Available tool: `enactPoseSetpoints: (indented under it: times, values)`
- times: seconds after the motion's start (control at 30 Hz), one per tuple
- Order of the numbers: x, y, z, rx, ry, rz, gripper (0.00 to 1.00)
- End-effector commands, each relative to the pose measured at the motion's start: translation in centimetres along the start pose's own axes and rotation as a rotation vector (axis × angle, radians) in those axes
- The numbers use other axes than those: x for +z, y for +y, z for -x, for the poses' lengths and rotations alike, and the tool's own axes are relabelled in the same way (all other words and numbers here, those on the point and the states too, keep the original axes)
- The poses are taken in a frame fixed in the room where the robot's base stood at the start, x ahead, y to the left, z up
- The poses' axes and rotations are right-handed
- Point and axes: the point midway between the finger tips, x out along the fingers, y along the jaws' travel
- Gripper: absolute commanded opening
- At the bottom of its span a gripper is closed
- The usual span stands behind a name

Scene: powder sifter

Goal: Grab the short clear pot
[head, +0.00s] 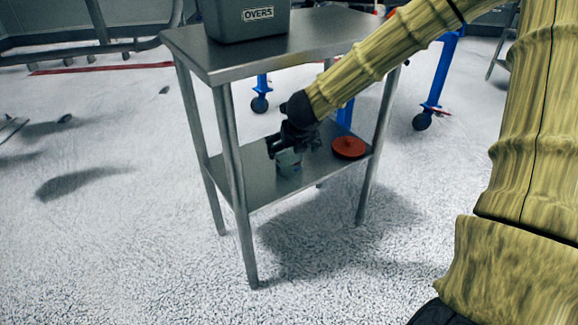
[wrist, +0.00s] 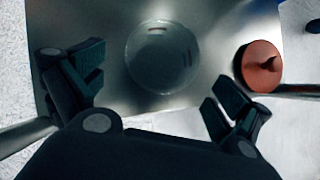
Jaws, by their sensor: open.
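The short clear pot (head: 289,163) stands on the lower shelf of the steel table. In the wrist view the pot (wrist: 161,57) shows from above as a round, see-through shape with a pale rim. My gripper (head: 283,149) is over the lower shelf, at the pot, and partly covers it in the head view. In the wrist view my gripper (wrist: 155,88) has its fingers wide apart, with the pot ahead of and between them. No contact with the pot shows. The exact height gap cannot be told.
A red lid-like disc with a knob (head: 348,147) lies right of the pot on the lower shelf (head: 252,192). A grey bin marked OVERS (head: 245,22) stands on the table top (head: 215,62) above. Table legs (head: 236,190) frame the shelf.

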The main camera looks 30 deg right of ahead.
Motion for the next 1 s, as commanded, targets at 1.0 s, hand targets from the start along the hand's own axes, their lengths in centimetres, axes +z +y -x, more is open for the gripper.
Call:
enactPoseSetpoints:
  times: [1.0]
  values:
    - [-0.3,-0.1,-7.4,0.0,0.0,-0.002,1.0]
